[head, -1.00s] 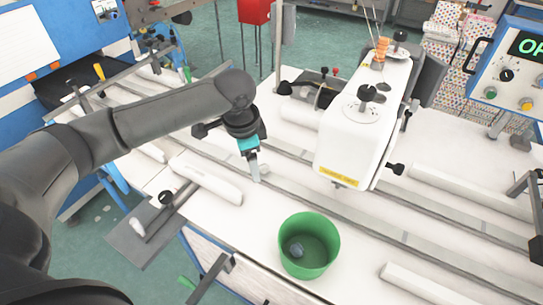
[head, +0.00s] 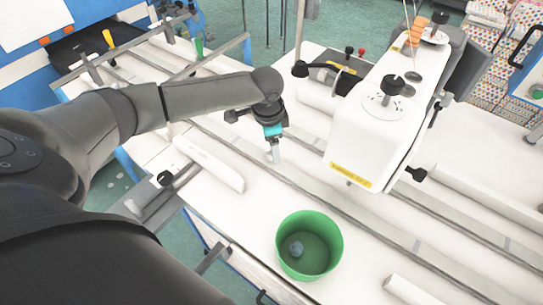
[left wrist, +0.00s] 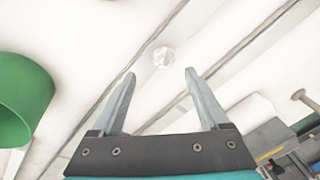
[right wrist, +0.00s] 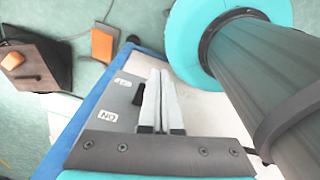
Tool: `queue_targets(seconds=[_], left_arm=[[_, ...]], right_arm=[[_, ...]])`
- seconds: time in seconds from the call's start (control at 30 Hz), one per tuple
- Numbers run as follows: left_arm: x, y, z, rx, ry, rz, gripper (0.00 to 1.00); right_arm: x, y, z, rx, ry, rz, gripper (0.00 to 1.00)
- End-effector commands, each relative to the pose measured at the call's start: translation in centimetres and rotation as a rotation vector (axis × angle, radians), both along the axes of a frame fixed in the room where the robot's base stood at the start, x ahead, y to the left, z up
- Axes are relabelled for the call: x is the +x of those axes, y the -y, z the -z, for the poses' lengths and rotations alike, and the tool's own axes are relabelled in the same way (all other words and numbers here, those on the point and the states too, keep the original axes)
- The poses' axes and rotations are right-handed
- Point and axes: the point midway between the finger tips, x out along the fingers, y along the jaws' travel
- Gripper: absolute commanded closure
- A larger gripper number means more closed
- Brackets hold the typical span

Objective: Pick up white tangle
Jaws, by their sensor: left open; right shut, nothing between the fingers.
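The white tangle (left wrist: 163,56) is a small pale clump on the white table in the left wrist view, between two dark rails. My left gripper (left wrist: 160,75) is open and empty, and the tangle lies just beyond its fingertips, between their lines. In the head view the left gripper (head: 273,155) points down over the table, left of the sewing machine head; I cannot make out the tangle there. My right gripper (right wrist: 160,90) shows only in the right wrist view, shut with nothing between its fingers.
A green bin (head: 309,246) with a small bluish clump in it stands at the table's front edge. The white sewing machine (head: 375,120) stands right of the left gripper. A long white bar (head: 208,163) lies to the left. Dark rails run across the table.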

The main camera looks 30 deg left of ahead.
Motion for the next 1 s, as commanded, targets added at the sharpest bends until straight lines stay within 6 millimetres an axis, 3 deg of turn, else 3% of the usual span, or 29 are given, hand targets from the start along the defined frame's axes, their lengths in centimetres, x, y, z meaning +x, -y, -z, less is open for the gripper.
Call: queue_targets(seconds=[0.43,0.73,1.0], left_arm=[[0.8,-1.0,4.8,0.001,-0.001,-0.001,0.22],[0.9,-1.0,5.2,0.001,0.001,0.001,0.22],[0.9,-1.0,5.2,0.001,0.001,0.001,0.50]], right_arm=[[0.6,-0.1,0.8,0.002,0.012,-0.002,1.00],[0.5,-0.1,0.9,0.002,0.011,-0.002,1.00],[0.5,-0.1,0.9,0.003,0.010,-0.002,1.00]])
